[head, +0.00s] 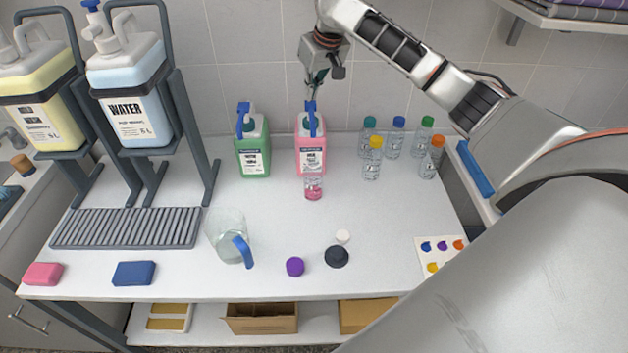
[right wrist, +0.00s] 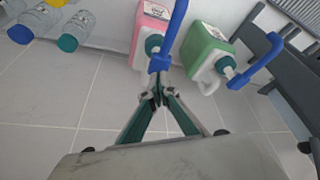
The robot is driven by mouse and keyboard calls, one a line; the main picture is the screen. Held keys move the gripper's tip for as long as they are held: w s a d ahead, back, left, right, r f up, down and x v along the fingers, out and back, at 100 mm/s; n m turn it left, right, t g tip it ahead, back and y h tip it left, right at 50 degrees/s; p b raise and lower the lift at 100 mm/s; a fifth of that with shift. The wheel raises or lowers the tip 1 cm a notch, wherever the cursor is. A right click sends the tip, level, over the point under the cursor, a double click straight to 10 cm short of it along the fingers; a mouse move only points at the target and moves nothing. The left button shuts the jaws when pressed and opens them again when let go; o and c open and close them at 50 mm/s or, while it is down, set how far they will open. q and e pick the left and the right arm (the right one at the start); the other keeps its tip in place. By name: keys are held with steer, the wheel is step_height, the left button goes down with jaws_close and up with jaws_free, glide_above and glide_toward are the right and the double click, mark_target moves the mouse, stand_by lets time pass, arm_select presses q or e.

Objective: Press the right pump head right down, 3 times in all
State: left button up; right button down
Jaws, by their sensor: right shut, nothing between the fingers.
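The right pump bottle (head: 311,155) is pink with a white label and a blue pump head (head: 312,122). It stands upright at the back of the table, and the pink bottle also shows in the right wrist view (right wrist: 148,28) with its blue pump head (right wrist: 162,58). My right gripper (head: 311,98) is shut and empty, its fingertips just above the pump head; I cannot tell whether they touch it. In the right wrist view the fingertips (right wrist: 159,86) lie close to the pump head. A small jar with pink liquid (head: 313,188) stands in front of the pink bottle. My left gripper is out of view.
A green pump bottle (head: 252,150) stands left of the pink one. Several clear bottles with coloured caps (head: 373,160) stand to the right. A clear jug with blue handle (head: 227,238), a purple cap (head: 295,266) and a black cap (head: 336,257) lie nearer the front.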

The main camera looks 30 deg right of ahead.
mark_target(311, 104)
steer(key=shift+s+f, duration=0.1)
steer(key=shift+f, duration=1.95)
steer(key=shift+r, duration=2.5)
steer(key=shift+f, duration=2.5)
steer(key=shift+r, duration=2.5)
